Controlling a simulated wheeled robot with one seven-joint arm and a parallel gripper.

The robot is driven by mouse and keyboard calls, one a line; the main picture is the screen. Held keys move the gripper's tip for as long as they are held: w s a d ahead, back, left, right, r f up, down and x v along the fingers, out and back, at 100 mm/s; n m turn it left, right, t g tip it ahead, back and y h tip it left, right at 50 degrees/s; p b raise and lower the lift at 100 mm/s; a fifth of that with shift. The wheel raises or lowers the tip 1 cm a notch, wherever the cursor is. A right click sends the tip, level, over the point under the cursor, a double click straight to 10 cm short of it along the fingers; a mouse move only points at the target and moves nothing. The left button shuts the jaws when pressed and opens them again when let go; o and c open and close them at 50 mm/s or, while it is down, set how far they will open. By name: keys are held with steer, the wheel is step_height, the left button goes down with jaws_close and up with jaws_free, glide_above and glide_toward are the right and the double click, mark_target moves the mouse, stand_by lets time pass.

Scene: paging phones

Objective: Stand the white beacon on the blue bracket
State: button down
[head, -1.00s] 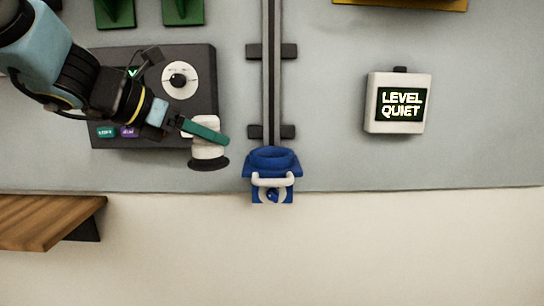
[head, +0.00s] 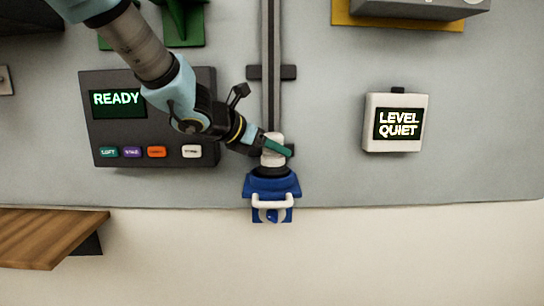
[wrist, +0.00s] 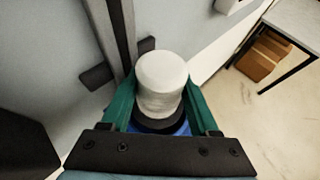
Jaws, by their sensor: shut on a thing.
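The white beacon (head: 273,157) is a pale cylinder with a dark base. My gripper (head: 276,146) is shut on it; in the wrist view the white beacon (wrist: 161,82) sits upright between the green fingers. The blue bracket (head: 272,186) is on the wall at the lower end of the vertical rail, with a white handle at its front. The beacon's dark base is at the bracket's ring top; I cannot tell whether it rests there or hovers just above. In the wrist view the blue bracket (wrist: 125,146) is mostly hidden under the beacon.
A dark panel (head: 180,124) reading READY, with coloured buttons, is on the wall to the left. A white box (head: 396,122) reading LEVEL QUIET hangs to the right. A wooden shelf (head: 45,232) juts out at lower left. The rail (head: 271,60) runs above the bracket.

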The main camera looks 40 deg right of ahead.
step_height(320, 180, down, 2)
steer(key=shift+f, duration=0.25)
steer(key=shift+a, duration=0.1)
steer(key=shift+c, duration=0.6)
jaws_free()
steer(key=shift+a, duration=0.1)
steer(key=v, duration=1.1)
steer(key=shift+a+r, duration=0.15)
steer(key=shift+a, duration=0.25)
